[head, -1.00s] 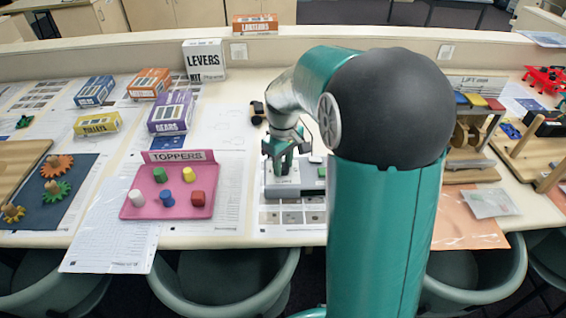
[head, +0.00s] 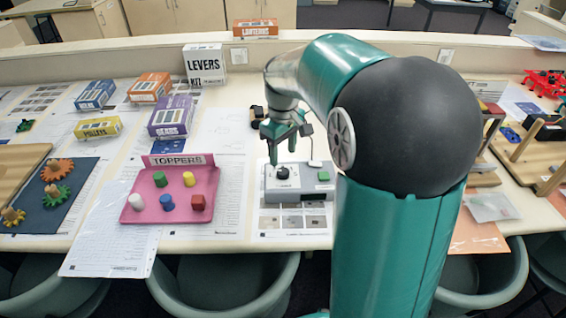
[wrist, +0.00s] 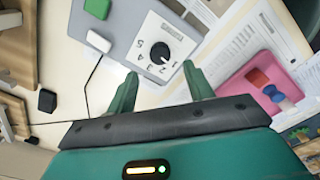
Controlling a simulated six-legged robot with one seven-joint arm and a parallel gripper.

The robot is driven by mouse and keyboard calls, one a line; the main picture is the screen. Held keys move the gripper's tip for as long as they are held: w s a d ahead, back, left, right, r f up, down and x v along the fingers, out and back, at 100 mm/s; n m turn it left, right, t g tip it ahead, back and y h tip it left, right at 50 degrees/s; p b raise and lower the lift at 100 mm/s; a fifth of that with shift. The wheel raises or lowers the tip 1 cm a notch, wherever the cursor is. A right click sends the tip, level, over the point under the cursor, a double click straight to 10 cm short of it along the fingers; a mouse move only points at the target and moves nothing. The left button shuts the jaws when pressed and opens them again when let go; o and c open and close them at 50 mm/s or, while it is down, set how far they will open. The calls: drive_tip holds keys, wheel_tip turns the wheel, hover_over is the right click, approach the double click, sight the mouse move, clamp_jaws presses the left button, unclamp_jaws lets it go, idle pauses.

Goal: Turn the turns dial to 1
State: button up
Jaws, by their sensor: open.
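The turns dial (head: 283,173) is a round black knob on a white plate, on the left part of a grey box (head: 300,195). In the wrist view the dial (wrist: 160,52) has printed numbers from 1 to 5 along one side. A small pale mark on the knob seems to face the 1, but it is too small to be sure. My gripper (head: 287,150) is open and empty above the dial, apart from it. In the wrist view its two fingers (wrist: 160,76) are spread, with the dial just beyond the gap between them.
A pink toppers tray (head: 180,215) with coloured pegs lies to the left. Kit boxes, such as the purple one (head: 171,116), stand further back. Printed sheets lie under the box.

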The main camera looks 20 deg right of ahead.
sight(282, 173)
wheel_tip(282, 173, up, 8)
drive_tip(key=shift+f, duration=0.15)
idle(0.5)
drive_tip(key=s+a+m+t, duration=0.2)
drive_tip(key=s+a, duration=0.3)
drive_tip(key=s, duration=0.5)
drive_tip(key=s+a+m+t, duration=0.2)
drive_tip(key=s+a, duration=0.3)
drive_tip(key=s, duration=0.5)
drive_tip(key=shift+s+f+m+t, duration=0.25)
drive_tip(key=shift+f+t, duration=0.2)
drive_tip(key=shift+t, duration=0.35)
drive_tip(key=shift+a, duration=0.1)
